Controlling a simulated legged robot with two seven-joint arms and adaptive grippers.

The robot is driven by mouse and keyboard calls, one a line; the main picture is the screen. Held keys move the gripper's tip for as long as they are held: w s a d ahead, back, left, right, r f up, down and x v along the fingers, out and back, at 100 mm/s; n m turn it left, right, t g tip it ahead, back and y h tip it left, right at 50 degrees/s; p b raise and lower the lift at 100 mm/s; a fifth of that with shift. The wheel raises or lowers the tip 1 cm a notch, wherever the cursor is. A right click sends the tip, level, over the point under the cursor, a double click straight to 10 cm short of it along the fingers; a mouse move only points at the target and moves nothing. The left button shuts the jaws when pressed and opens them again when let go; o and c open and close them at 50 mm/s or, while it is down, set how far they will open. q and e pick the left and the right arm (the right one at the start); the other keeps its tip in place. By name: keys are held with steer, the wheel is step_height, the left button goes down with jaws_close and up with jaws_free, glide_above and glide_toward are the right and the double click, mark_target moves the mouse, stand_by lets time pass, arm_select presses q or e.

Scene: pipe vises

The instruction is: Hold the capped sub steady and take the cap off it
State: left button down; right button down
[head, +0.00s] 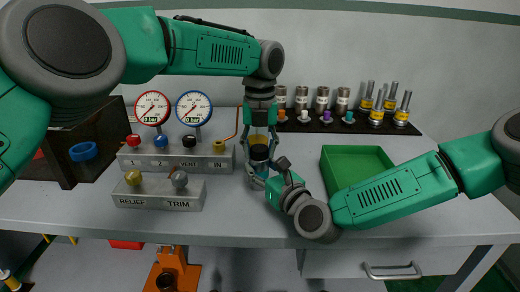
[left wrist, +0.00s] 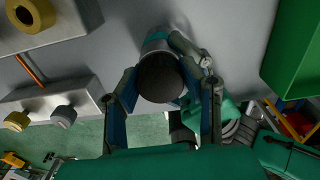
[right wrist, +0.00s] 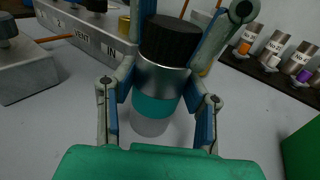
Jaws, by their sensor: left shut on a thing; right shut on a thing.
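The capped sub is an upright silver cylinder (right wrist: 162,80) with a teal band and a pale lower end, in the middle of the right wrist view. Its black ribbed cap (right wrist: 168,40) sits on top; the cap also shows from above in the left wrist view (left wrist: 160,78). My left gripper (head: 262,140) comes down from above, its fingers shut on the cap. My right gripper (head: 258,172) reaches in from the right and is shut on the silver body below the cap. I cannot tell whether the sub's lower end touches the bench.
A gauge manifold (head: 180,157) and a relief/trim block (head: 160,196) stand to the left. A green tray (head: 358,158) is to the right, partly behind my right arm. A dark rack (head: 325,126) with several fittings stands at the back. The bench between is clear.

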arm_select(q)
steer(key=n, duration=0.4)
steer(key=d+n, duration=0.1)
steer(key=n, duration=0.1)
steer(key=shift+w, duration=0.25)
steer(key=c, duration=2.3)
jaws_free()
steer(key=n, duration=0.4)
steer(key=shift+w+n, duration=0.15)
steer(key=shift+n, duration=0.25)
steer(key=n, duration=0.4)
steer(key=shift+w+a+r+n, duration=0.1)
steer(key=shift+a+n, duration=0.2)
steer(key=shift+a, duration=0.1)
steer(key=shift+a+n, duration=0.3)
steer(key=shift+a, duration=0.05)
steer(key=shift+d, duration=0.3)
steer(key=shift+w, duration=0.1)
steer(key=o, duration=1.3)
